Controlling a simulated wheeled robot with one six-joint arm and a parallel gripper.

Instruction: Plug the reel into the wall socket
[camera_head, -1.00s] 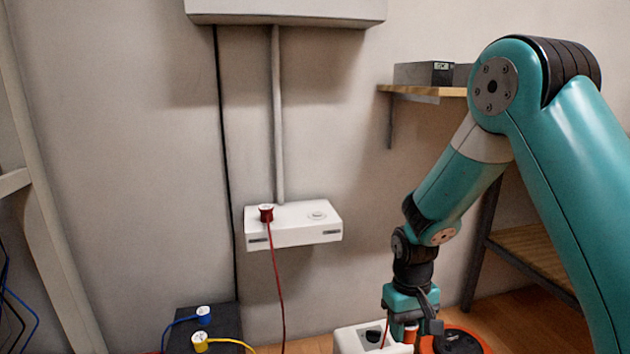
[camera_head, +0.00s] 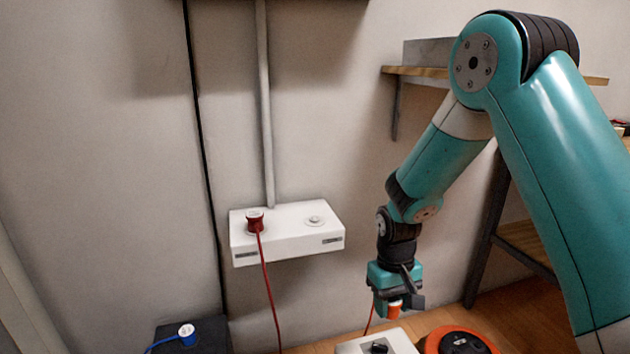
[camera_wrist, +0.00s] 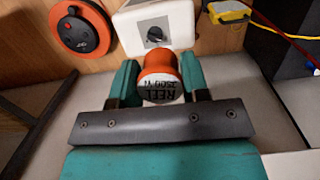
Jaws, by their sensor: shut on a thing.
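My gripper (camera_head: 393,300) is shut on an orange plug (camera_head: 394,310), held in the air above the floor. In the wrist view the plug (camera_wrist: 158,75) sits between the two teal fingers, its white end marked "REEL" facing the camera. The wall socket (camera_head: 290,245) is a white box on the wall, left of my gripper. A red plug (camera_head: 254,219) stands in its left outlet. Its right outlet (camera_head: 314,220) is empty. The orange and black reel (camera_head: 462,342) is at the bottom right; it also shows in the wrist view (camera_wrist: 82,30).
A white box with a black knob (camera_head: 372,346) stands below my gripper. A dark box with a blue plug (camera_head: 187,332) is at the bottom left. A red cable (camera_head: 270,300) hangs from the red plug. A wooden shelf (camera_head: 420,73) is behind my arm. The wall between gripper and socket is clear.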

